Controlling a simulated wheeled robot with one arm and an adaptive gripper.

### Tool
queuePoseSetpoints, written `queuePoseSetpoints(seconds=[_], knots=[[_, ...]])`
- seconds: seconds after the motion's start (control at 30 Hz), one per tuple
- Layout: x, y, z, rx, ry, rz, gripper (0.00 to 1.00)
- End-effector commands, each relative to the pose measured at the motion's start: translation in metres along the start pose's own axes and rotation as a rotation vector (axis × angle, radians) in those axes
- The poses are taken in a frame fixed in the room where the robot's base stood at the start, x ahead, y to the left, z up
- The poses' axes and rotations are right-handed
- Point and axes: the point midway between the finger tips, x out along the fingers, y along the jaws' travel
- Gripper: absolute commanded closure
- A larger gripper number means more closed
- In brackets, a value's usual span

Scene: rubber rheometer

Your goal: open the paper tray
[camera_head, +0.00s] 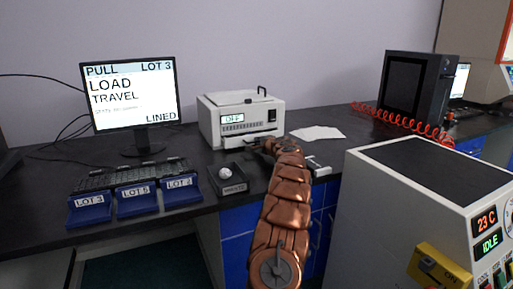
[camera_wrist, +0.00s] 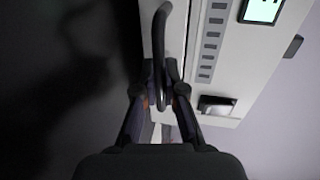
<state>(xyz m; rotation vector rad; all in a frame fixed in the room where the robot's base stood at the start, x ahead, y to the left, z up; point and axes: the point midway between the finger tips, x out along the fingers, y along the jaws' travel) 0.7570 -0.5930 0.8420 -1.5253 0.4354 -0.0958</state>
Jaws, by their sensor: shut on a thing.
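The white bench device (camera_head: 232,119) with a small display stands at the back of the dark bench. In the wrist view its front shows vents, a switch and, along the left, a plain pale strip (camera_wrist: 180,35). A curved black handle (camera_wrist: 162,35) stands out from this strip, low on the device's front. My gripper (camera_wrist: 162,80) is shut on the handle, with a finger on each side. In the head view my gripper (camera_head: 264,144) is at the device's lower front, and my arm hides part of it. I cannot tell whether the strip stands out from the body.
White sheets (camera_head: 318,133) lie right of the device. A small dark tray (camera_head: 228,180) with a pale ball is left of my arm, near several blue lot bins (camera_head: 138,199). A monitor (camera_head: 130,95) stands at left. A large white machine (camera_head: 415,190) is close at right.

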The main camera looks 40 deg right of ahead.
Motion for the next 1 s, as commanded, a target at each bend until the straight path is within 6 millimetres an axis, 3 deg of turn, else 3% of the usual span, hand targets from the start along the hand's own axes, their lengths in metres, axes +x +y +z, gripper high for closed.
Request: queuePoseSetpoints(seconds=[0.03, 0.6, 1.0], knots=[[-0.007, -0.001, -0.009, 0.005, 0.016, -0.011, 1.00], [-0.049, 0.007, -0.012, 0.013, 0.020, -0.015, 1.00], [-0.058, 0.009, -0.007, 0.013, 0.011, -0.012, 1.00]])
